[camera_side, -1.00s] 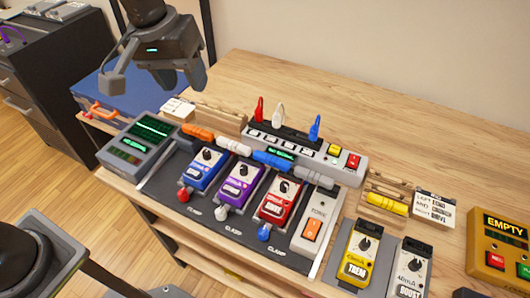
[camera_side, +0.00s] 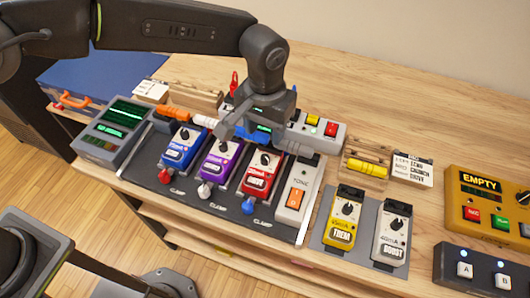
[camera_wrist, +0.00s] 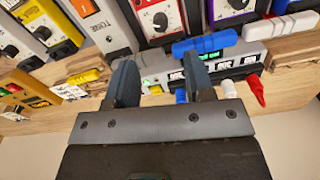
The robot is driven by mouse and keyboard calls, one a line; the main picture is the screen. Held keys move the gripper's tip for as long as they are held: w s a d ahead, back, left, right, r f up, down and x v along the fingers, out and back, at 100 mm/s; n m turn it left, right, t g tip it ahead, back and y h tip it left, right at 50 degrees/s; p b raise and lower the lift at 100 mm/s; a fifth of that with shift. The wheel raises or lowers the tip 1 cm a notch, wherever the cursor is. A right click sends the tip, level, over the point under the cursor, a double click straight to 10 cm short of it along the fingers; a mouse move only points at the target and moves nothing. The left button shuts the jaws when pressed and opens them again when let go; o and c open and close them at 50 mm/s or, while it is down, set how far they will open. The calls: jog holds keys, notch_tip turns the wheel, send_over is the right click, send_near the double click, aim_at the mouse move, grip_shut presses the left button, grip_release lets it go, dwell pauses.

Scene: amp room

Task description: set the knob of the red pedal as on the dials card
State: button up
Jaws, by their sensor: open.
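The red pedal (camera_side: 257,180) stands on the dark pedalboard, between the purple pedal and the white tuner-like pedal. Its black knob (camera_side: 265,159) faces up; the pointer is too small to read surely. The wrist view shows the red pedal (camera_wrist: 176,14) and its knob (camera_wrist: 160,21) beyond my fingers. My gripper (camera_wrist: 160,66) is open and empty, above and behind the red pedal, apart from the knob. In the side view my gripper (camera_side: 245,132) hides part of the cables and power strip. A lettered card (camera_side: 412,168) lies at right; whether it is the dials card I cannot tell.
Blue (camera_side: 181,150) and purple (camera_side: 220,162) pedals stand left of the red one. A blue cable plug (camera_wrist: 205,44) lies close behind it. The power strip (camera_side: 318,134) stands behind. Yellow (camera_side: 343,220) and white (camera_side: 392,236) pedals sit at right.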

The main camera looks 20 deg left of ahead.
aim_at(265, 157)
notch_tip(265, 157, down, 9)
jog(key=shift+f, duration=0.1)
jog(key=shift+c, duration=0.3)
grip_shut()
jog(key=shift+m, duration=1.6)
jog(key=shift+o, duration=0.3)
grip_release()
jog(key=shift+a, duration=0.1)
